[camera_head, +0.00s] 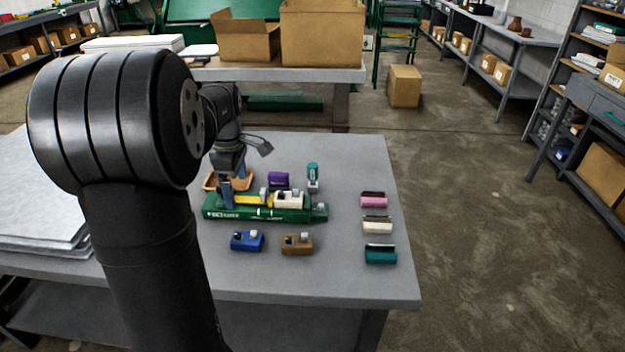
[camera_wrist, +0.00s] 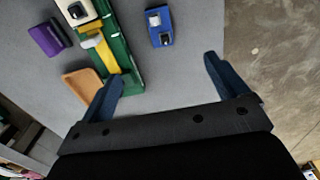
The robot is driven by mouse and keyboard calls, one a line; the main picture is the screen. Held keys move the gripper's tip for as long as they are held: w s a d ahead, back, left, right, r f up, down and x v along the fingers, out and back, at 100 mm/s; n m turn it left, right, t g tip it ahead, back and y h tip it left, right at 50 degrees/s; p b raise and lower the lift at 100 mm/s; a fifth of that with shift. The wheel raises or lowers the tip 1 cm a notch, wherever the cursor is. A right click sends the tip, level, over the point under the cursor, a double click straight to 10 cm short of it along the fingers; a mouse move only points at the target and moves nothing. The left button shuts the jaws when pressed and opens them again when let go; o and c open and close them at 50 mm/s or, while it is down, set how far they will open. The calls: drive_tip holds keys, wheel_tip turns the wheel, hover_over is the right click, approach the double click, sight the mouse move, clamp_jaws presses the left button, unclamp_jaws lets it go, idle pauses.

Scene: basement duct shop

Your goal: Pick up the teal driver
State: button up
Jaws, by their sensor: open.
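Two teal things show in the head view, and I cannot tell for sure which is the driver. A small teal piece with a grey lower part (camera_head: 313,174) stands upright behind the right end of the green rail. A teal block with a dark top (camera_head: 380,255) lies at the front right of the table. My gripper (camera_head: 237,190) is over the left end of the rail, apart from both. In the wrist view my gripper (camera_wrist: 163,70) is open, with bare tabletop between its fingers. Neither teal thing shows there.
The green rail (camera_head: 220,212) carries yellow and cream parts. A purple block (camera_head: 278,180), blue block (camera_head: 246,242), brown block (camera_head: 297,245), pink block (camera_head: 373,200) and cream block (camera_head: 377,226) surround it. An orange-brown tray (camera_wrist: 82,84) is near the left finger.

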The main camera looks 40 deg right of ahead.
drive_tip(key=c, duration=0.6)
drive_tip(key=m+t+h, duration=0.3)
drive_tip(key=m, duration=1.5)
approach(313, 174)
drive_tip(key=x, duration=0.8)
drive_tip(key=w+d+x, duration=0.1)
drive_tip(key=x, duration=0.3)
drive_tip(key=shift+w+d, duration=0.1)
drive_tip(key=shift+w, duration=0.1)
